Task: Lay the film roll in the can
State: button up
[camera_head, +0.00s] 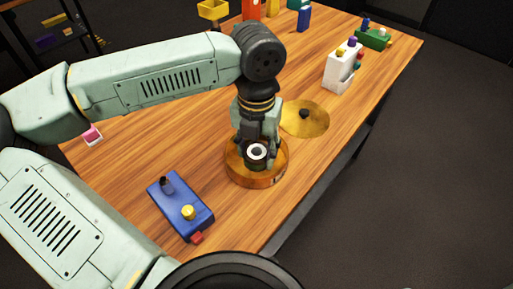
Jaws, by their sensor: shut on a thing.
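The can (258,183) is a low, round, orange-brown container on the wooden table, below my gripper. The film roll (256,153) is a small dark cylinder with a pale ring on its end. My gripper (255,142) points down over the can and is shut on the film roll. The roll shows within the outline of the can's opening; I cannot tell whether it touches the can's floor. A round gold disc with a dark knob, perhaps the can's lid (318,119), lies just behind and to the right of the can. The gripper hides part of the can's far side.
A blue block with pegs (180,207) stands front left of the can, with a red piece (197,238) by it. A white holder (340,70) and a green block (373,39) stand at the far right. A pink-topped item (92,135) is at the left edge.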

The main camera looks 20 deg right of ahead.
jog(key=shift+f, duration=0.2)
jog(key=o, duration=1.3)
jog(key=shift+r, duration=0.1)
jog(key=shift+c, duration=0.2)
jog(key=shift+r+p, duration=0.3)
jog(key=shift+w+r, duration=0.1)
jog(key=shift+r, duration=0.3)
notch_tip(320, 180, up, 11)
jog(key=b, duration=0.1)
